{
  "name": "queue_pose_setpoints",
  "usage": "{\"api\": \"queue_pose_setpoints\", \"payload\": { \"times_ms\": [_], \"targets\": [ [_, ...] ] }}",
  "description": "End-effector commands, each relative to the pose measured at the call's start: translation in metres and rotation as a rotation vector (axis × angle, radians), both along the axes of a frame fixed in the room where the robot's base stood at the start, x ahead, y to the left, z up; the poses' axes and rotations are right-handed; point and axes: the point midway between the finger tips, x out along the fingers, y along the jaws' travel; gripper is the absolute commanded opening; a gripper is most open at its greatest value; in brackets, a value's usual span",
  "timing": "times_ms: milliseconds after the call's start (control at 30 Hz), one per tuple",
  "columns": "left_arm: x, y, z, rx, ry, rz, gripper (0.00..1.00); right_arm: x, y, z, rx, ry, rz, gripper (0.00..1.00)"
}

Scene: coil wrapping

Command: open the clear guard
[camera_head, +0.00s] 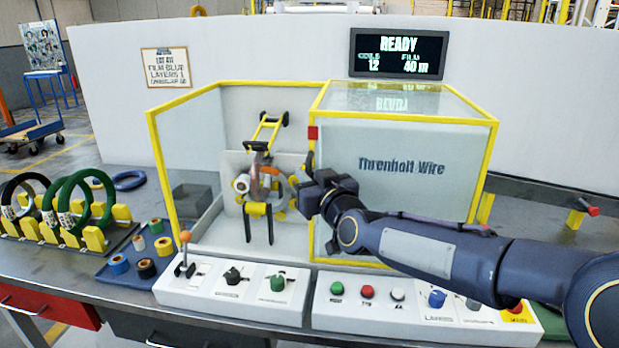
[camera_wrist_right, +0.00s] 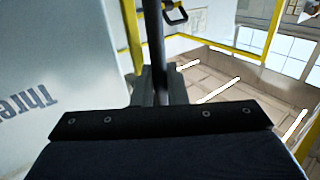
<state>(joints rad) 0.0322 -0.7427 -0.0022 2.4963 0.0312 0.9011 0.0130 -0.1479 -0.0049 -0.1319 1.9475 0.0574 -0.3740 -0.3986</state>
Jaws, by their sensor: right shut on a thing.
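The clear guard (camera_head: 420,200) is a see-through panel with a yellow frame and the words "Threnholt Wire". It stands over the right half of the enclosure, and a red tab (camera_head: 313,132) is at its upper left. The left half of the enclosure front shows the wrapping machine (camera_head: 262,185) inside. My right gripper (camera_head: 308,180) is at the guard's left edge. In the right wrist view its jaws (camera_wrist_right: 158,85) are shut on a dark upright bar, the guard handle (camera_wrist_right: 154,35). The handle is mostly hidden in the head view. My left gripper is not in view.
A control panel (camera_head: 235,308) with a lever, knobs and buttons runs along the bench front. A rack of green and black coils (camera_head: 70,215) and a blue tray of tape rolls (camera_head: 115,270) are at left. A screen (camera_head: 398,53) reads READY. My right arm crosses the right side.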

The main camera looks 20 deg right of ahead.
Motion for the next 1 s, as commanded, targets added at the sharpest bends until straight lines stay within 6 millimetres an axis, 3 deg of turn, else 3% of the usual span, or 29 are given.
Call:
{"api": "queue_pose_setpoints", "payload": {
  "times_ms": [100,133,167,467,1000],
  "targets": [
    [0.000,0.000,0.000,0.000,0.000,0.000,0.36,0.000,0.000,0.000,0.000,0.002,0.000,0.00],
    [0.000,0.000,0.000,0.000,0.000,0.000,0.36,0.000,0.000,0.000,0.000,0.002,0.000,0.14],
    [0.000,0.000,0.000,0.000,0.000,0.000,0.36,0.000,0.000,0.000,0.000,0.002,0.000,0.17],
    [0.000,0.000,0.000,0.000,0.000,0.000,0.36,-0.002,0.000,0.000,0.000,0.000,0.000,0.17],
    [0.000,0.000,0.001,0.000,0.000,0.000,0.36,-0.075,-0.001,0.000,0.000,-0.001,-0.001,0.17]
  ]
}}
